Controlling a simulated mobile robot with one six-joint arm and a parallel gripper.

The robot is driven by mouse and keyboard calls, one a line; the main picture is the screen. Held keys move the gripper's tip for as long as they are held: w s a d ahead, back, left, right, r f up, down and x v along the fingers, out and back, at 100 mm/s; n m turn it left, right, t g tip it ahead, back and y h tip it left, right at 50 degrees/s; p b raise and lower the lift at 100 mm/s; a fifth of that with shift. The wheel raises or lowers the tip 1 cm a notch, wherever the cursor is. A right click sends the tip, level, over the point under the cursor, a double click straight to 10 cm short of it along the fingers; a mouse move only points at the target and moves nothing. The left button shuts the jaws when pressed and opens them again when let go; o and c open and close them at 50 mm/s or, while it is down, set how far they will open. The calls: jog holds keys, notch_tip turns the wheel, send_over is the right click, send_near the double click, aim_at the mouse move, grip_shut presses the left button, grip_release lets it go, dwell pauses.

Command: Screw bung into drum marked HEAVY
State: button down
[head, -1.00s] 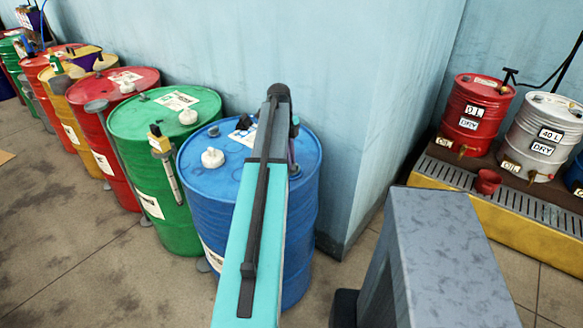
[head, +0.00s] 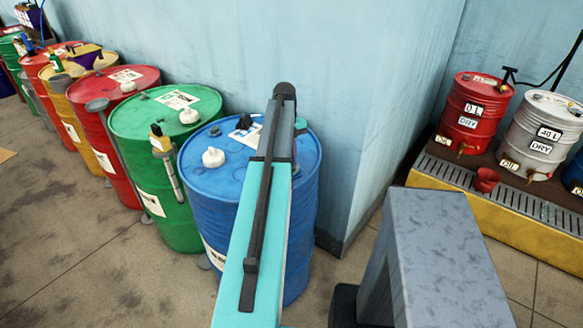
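A blue drum (head: 225,190) stands nearest, partly behind my arm, with a white cap-like piece (head: 213,157) on its top. A small dark object (head: 244,122) is on or above its far rim, beside a white label; I cannot tell what it is. A green drum (head: 150,128) stands to its left, with a white piece (head: 189,116) on its lid. Red and yellow drums (head: 88,128) continue the row. No HEAVY marking is readable. My gripper does not show; my arm crosses the blue drum and hides part of its top. No loose bung can be made out.
A blue wall corner stands close behind the blue drum. The concrete floor at left is mostly clear.

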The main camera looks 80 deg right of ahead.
jog(key=shift+s, duration=0.15)
jog(key=c, duration=1.7)
grip_release()
jog(key=shift+o, duration=0.2)
jog(key=shift+r+p, duration=1.65)
jog(key=shift+r, duration=1.35)
